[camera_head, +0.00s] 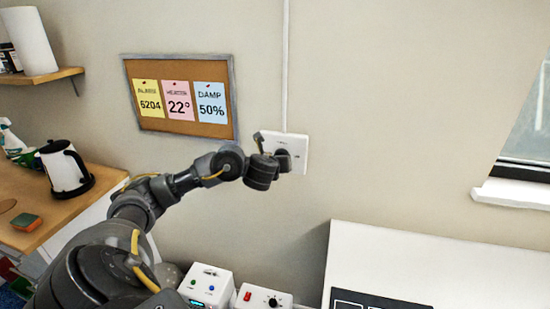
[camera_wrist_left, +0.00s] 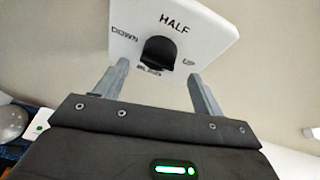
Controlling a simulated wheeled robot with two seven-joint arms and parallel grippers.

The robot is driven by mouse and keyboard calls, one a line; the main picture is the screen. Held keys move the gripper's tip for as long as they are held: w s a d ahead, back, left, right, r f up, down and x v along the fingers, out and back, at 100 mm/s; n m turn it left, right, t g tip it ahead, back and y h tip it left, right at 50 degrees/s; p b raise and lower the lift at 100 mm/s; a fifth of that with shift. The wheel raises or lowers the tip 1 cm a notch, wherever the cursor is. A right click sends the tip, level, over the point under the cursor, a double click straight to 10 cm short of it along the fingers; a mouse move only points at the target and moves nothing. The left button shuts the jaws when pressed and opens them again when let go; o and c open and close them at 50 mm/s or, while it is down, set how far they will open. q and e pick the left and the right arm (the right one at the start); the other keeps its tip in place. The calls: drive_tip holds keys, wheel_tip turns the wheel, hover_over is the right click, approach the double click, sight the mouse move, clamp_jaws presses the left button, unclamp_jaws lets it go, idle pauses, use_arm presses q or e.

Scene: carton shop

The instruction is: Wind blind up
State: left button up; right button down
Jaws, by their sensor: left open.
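A white wall plate (camera_head: 298,146) with a dark round knob is fixed to the wall right of the pinboard. In the left wrist view the plate (camera_wrist_left: 205,28) reads HALF at the top, DOWN at the left and UP at the right, with small lettering under the black knob (camera_wrist_left: 160,52). My left gripper (camera_head: 278,158) is at the plate. In the left wrist view its open fingers (camera_wrist_left: 158,72) point at the plate, one to each side of the knob. I cannot tell whether they touch it. The knob's pointer is not clear. No blind can be made out. My right gripper is out of view.
A window (camera_head: 528,135) with a white sill (camera_head: 512,193) is at the right edge. A pinboard (camera_head: 182,132) hangs left of the plate. White control boxes (camera_head: 207,284) and a white panel (camera_head: 400,260) stand below. A kettle (camera_head: 66,168) is on the wooden counter (camera_head: 75,212).

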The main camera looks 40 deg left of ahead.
use_arm(q)
drive_tip(key=p+v, duration=0.3)
drive_tip(key=v, duration=0.3)
drive_tip(key=shift+r+p, duration=0.2)
drive_tip(key=shift+p, duration=0.2)
drive_tip(key=shift+s, duration=0.1)
